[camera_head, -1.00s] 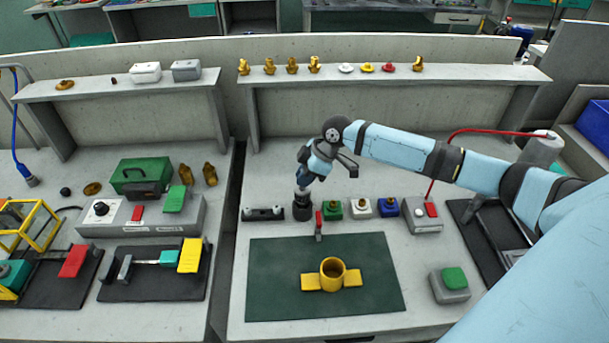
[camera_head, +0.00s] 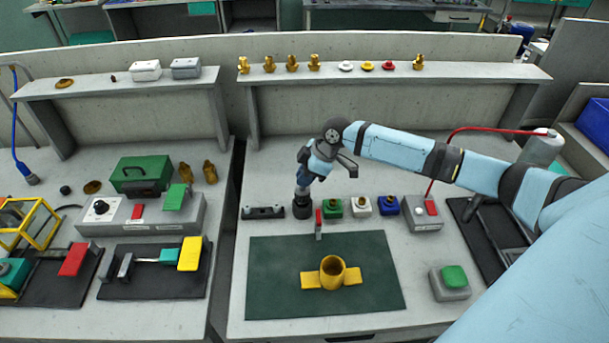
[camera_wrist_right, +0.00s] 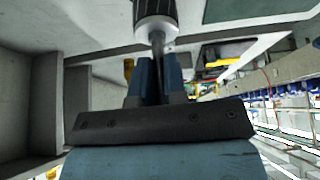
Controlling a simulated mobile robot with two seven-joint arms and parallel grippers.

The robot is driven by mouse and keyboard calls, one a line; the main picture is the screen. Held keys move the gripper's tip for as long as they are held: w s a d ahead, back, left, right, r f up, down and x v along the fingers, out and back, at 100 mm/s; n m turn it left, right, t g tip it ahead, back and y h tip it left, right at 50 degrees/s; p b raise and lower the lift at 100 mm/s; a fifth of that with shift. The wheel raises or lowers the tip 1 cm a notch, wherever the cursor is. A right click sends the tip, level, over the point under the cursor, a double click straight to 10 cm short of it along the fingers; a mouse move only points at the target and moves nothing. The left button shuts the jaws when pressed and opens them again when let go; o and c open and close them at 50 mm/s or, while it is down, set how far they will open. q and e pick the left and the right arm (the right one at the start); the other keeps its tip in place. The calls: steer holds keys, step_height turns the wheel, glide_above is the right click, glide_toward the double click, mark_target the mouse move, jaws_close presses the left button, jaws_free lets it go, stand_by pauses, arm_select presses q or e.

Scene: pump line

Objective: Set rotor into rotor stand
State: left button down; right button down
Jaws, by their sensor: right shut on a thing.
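My right gripper (camera_head: 303,182) points down in the middle of the right bench and is shut on the rotor's thin shaft. The rotor shows in the wrist view as a silvery cylinder (camera_wrist_right: 155,18) with a dark band, beyond the blue fingertips (camera_wrist_right: 155,75). In the head view only a small grey part of the rotor (camera_head: 303,191) shows below the fingers. A dark round holder, apparently the rotor stand (camera_head: 302,211), is directly under it. I cannot tell how deep the rotor sits in it. My left gripper is out of view.
A black bracket (camera_head: 262,213) stands left of the stand. A red-handled item (camera_head: 319,225) is close in front. A yellow housing (camera_head: 332,274) sits on the green mat (camera_head: 375,302).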

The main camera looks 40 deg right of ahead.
steer(key=shift+f, duration=0.8)
stand_by(0.4)
steer(key=c, duration=0.8)
jaws_free()
steer(key=shift+f, duration=0.1)
steer(key=shift+r, duration=0.2)
step_height(320, 180, up, 7)
steer(key=p, duration=0.6)
steer(key=shift+f, duration=0.15)
steer(key=shift+d, duration=0.1)
